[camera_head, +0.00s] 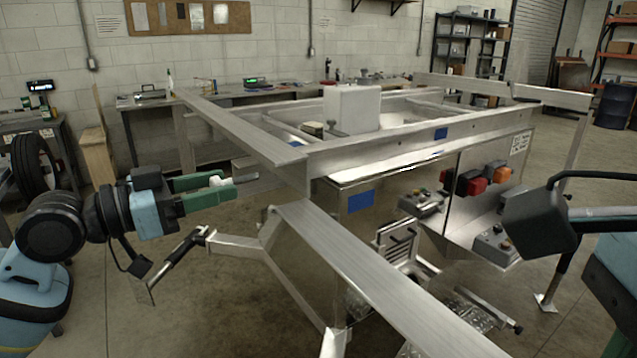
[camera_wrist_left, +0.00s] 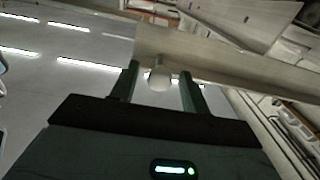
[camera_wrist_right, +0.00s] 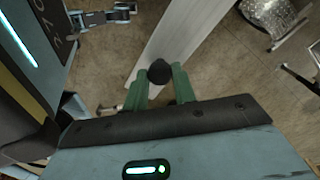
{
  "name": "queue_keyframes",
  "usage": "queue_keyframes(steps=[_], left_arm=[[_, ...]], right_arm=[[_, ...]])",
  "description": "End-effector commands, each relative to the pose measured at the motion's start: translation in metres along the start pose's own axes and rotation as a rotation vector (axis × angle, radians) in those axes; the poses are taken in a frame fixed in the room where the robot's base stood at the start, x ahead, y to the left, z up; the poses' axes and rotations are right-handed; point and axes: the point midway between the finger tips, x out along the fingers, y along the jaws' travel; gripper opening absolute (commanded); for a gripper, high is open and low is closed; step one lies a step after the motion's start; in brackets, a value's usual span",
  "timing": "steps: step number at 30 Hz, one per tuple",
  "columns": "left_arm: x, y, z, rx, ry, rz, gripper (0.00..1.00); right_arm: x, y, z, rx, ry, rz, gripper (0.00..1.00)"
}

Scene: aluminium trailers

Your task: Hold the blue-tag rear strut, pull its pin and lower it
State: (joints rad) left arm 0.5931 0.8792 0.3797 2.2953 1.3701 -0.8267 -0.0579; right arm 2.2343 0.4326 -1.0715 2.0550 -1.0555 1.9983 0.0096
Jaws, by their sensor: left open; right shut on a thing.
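My left gripper (camera_head: 228,187) is open at the left of the trailer frame (camera_head: 400,142). A pale rounded knob (camera_wrist_left: 158,82) shows between its fingers, in front of a metal beam; contact cannot be told. My right gripper (camera_wrist_right: 160,84) is shut on a black round knob (camera_wrist_right: 158,70), above a pale metal beam. In the head view the right fingers are not seen. One strut (camera_head: 180,256) slants below my left gripper, with a black upper part. Another strut (camera_head: 556,275) stands at the far right with a foot plate on the floor. Blue tags (camera_head: 360,200) mark the trailer's side; which strut they belong to is unclear.
A wide aluminium beam (camera_head: 375,280) runs toward me across the middle. Red and orange lamps (camera_head: 473,183) and control boxes (camera_head: 421,202) sit on the trailer's side. A workbench (camera_head: 240,95) and a tire (camera_head: 33,164) stand behind. Floor at the lower left is clear.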

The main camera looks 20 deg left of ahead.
Motion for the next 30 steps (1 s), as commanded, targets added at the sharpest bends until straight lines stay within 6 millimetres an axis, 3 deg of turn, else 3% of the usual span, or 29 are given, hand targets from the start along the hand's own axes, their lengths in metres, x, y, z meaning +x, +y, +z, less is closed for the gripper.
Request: queue_keyframes(steps=[18,30], left_arm=[[-0.082,0.000,0.001,-0.002,-0.001,-0.002,0.46],[-0.099,0.000,0.000,0.000,-0.002,0.000,0.46]], right_arm=[[-0.001,0.000,0.000,0.000,-0.003,-0.001,0.00],[-0.001,0.000,0.001,0.000,-0.004,-0.001,0.00]])
